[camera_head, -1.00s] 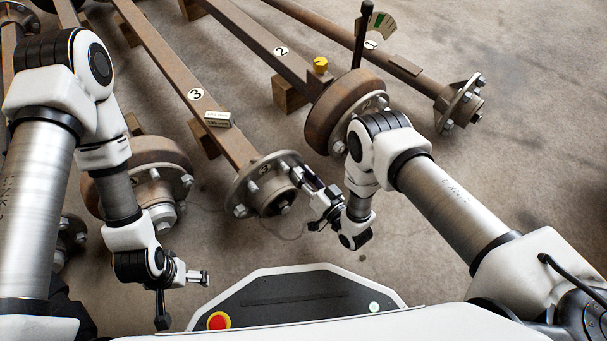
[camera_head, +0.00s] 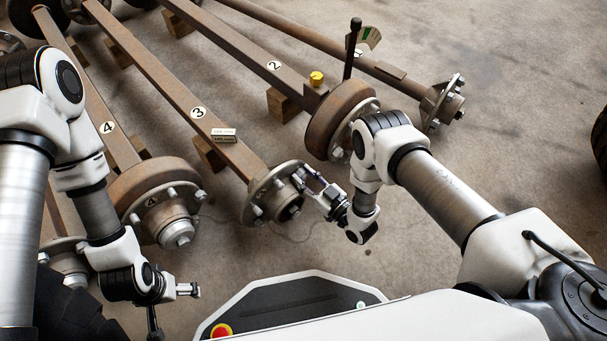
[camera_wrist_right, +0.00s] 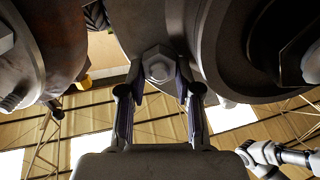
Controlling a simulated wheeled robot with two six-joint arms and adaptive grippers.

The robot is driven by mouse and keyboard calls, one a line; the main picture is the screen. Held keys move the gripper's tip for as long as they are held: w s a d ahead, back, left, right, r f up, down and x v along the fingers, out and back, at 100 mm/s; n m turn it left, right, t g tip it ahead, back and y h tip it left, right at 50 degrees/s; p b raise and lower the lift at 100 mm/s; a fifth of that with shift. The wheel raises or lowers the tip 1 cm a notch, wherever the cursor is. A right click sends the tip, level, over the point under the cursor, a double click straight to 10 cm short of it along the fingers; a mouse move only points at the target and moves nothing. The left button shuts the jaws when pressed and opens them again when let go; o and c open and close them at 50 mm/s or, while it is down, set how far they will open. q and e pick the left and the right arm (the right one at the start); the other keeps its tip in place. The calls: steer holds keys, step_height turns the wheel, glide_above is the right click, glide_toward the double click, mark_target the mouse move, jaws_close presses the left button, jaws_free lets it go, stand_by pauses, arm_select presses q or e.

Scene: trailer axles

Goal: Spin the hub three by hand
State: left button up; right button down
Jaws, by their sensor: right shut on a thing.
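Hub three (camera_head: 275,194) is a round rusty flange with studs and a centre hub, on the near end of the square beam (camera_head: 187,104) marked 3. My right gripper (camera_head: 312,184) is at the right side of hub three. In the right wrist view, the fingers of the right gripper (camera_wrist_right: 160,80) stand on both sides of a hexagonal stud nut (camera_wrist_right: 158,64) on the flange and are shut on it. My left gripper (camera_head: 190,290) hangs apart from the hubs at the lower left, and its finger gap is too small to judge.
Axle two's drum (camera_head: 338,118) stands close to the right arm, with an upright black lever (camera_head: 352,48) behind it. Axle four's drum (camera_head: 153,190) is left of hub three. A yellow cap (camera_head: 316,78) sits on beam two. Open concrete lies at the right.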

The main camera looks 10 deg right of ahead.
steer(key=shift+s+a+r+n+p, duration=0.25)
steer(key=shift+a+r+n+p, duration=0.15)
steer(key=shift+r+n+p, duration=0.4)
steer(key=shift+f, duration=0.15)
steer(key=c, duration=1.1)
jaws_free()
steer(key=v, duration=0.7)
steer(key=shift+s+d, duration=0.1)
steer(key=shift+s, duration=0.15)
